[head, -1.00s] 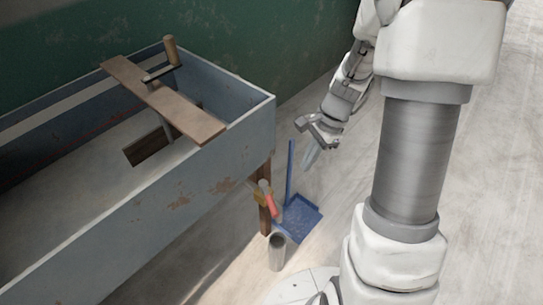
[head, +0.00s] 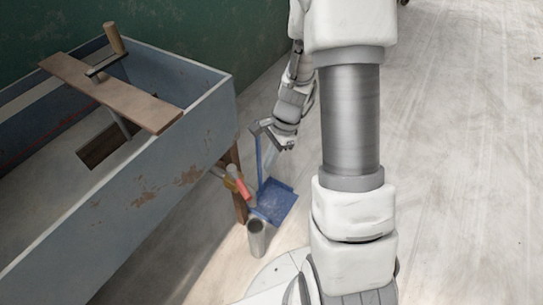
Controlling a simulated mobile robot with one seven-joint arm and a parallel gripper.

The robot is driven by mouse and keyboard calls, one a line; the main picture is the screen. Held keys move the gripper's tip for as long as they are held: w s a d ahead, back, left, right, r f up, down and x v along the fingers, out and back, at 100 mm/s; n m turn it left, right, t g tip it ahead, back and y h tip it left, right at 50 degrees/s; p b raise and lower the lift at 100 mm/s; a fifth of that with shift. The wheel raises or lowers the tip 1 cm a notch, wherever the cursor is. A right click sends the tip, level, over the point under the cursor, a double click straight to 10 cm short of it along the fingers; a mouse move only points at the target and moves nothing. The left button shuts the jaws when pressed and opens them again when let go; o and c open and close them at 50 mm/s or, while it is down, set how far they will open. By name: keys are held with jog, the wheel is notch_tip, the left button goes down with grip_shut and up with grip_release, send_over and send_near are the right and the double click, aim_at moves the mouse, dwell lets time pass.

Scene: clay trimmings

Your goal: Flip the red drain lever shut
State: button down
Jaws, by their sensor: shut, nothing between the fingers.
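The red drain lever (head: 238,184) is on a brass-coloured valve (head: 229,184) low at the near right corner of the blue-grey trough (head: 150,190), beside its wooden leg (head: 238,205). It slants down to the right. My gripper (head: 286,148) is shut and empty. In the picture it is above and to the right of the lever, clearly apart from it. Its fingertips point downward and are small in view.
A blue dustpan (head: 277,203) with an upright handle (head: 258,160) stands right of the leg, close to my gripper in the picture. A grey metal cylinder (head: 257,240) stands below the valve. A wooden board (head: 110,90) crosses the trough. The floor at right is clear.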

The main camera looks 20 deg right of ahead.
aim_at(239, 182)
jog(key=a+f+b, duration=0.2)
jog(key=a+f, duration=0.2)
jog(key=a, duration=0.1)
jog(key=shift+s, duration=0.3)
